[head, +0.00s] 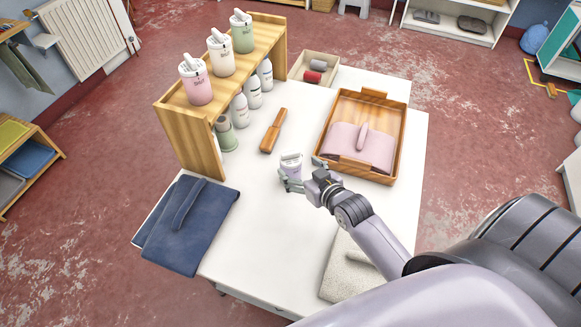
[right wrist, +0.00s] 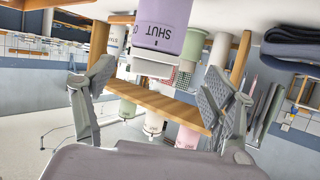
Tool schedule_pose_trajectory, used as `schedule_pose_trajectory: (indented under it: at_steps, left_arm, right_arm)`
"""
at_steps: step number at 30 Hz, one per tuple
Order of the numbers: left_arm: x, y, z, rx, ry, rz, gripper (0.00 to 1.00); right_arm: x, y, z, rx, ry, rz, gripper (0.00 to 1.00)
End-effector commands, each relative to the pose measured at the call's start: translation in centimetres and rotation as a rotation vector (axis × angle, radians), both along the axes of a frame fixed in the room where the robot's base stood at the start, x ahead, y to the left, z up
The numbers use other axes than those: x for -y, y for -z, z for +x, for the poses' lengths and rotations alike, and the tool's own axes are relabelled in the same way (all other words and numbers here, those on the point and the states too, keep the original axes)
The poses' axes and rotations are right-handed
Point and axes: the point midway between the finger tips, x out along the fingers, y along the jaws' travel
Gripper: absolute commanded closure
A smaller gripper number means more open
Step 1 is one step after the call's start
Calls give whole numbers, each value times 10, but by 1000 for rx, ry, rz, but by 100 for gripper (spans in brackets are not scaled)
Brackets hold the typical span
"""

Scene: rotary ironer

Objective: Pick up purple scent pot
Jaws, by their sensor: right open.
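The purple scent pot (head: 291,164) stands on the white table (head: 262,200), with a pale top and a purple body. In the right wrist view the pot (right wrist: 165,30), marked "SHUT", shows at the upper middle, in line with the gap between the fingers. My right gripper (head: 300,168) is open, its fingers spread to either side of the pot's near side. I cannot tell whether either finger touches it. The right gripper also shows in the wrist view (right wrist: 157,82). My left gripper is not in view.
A wooden shelf (head: 205,165) holds pink, cream and green pots, with several bottles below. A wooden-handled brush (head: 273,132) lies left of the pot. A wooden tray (head: 325,131) with pink cloth is at right. Dark blue folded cloth (head: 205,235) lies at the front left.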

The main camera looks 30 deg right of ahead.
Motion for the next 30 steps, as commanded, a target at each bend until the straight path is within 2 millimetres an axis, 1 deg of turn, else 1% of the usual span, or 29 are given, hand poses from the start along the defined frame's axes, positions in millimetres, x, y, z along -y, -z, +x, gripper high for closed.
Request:
schedule_pose_trajectory:
  at_steps: [1,5,8,15,19,22,28,30]
  left_arm:
    - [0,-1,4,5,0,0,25]
    - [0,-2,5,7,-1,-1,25]
    - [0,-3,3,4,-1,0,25]
    - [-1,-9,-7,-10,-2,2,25]
    - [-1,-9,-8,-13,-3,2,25]
    - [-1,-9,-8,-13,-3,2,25]
    - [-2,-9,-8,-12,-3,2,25]
    - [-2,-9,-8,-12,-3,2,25]
  right_arm:
    - [0,2,6,0,0,1,23]
    - [-1,5,13,0,0,1,23]
    - [0,7,18,1,0,1,23]
    - [5,18,45,0,0,0,23]
    - [4,24,57,1,0,1,23]
    - [3,26,61,0,0,1,23]
    - [3,27,61,0,0,1,23]
    - [3,27,61,0,0,1,26]
